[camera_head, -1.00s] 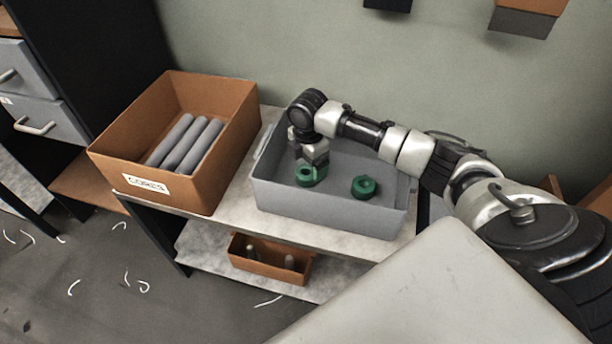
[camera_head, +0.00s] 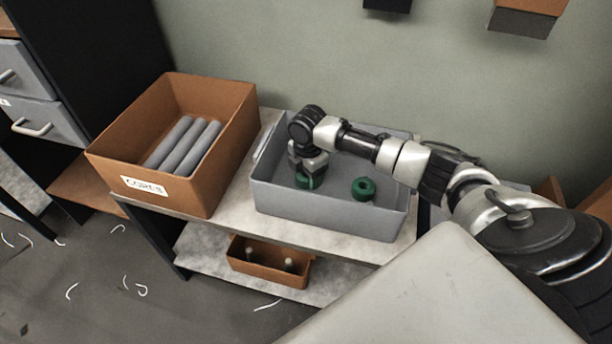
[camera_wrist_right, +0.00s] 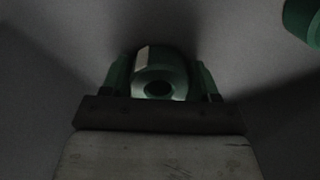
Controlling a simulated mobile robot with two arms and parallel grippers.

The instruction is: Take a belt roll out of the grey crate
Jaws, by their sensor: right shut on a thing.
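The grey crate (camera_head: 325,208) stands on the shelf, open at the top. Two green belt rolls show in it. My right gripper (camera_head: 312,178) is down inside the crate, shut on the left belt roll (camera_head: 303,181). The gripper covers part of this roll in the head view. In the right wrist view the held roll (camera_wrist_right: 160,76) sits between the two fingers with its hole facing the camera. The other belt roll (camera_head: 363,188) lies apart on the crate floor to the right. Its edge shows at the top right of the wrist view (camera_wrist_right: 304,20). My left gripper is not in view.
An orange-brown box (camera_head: 150,205) labelled CORES, holding several grey cylinders (camera_head: 183,146), stands left of the crate. A small orange bin (camera_head: 268,264) is on the lower shelf (camera_head: 215,262). The wall is close behind the crate. White scraps lie on the floor.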

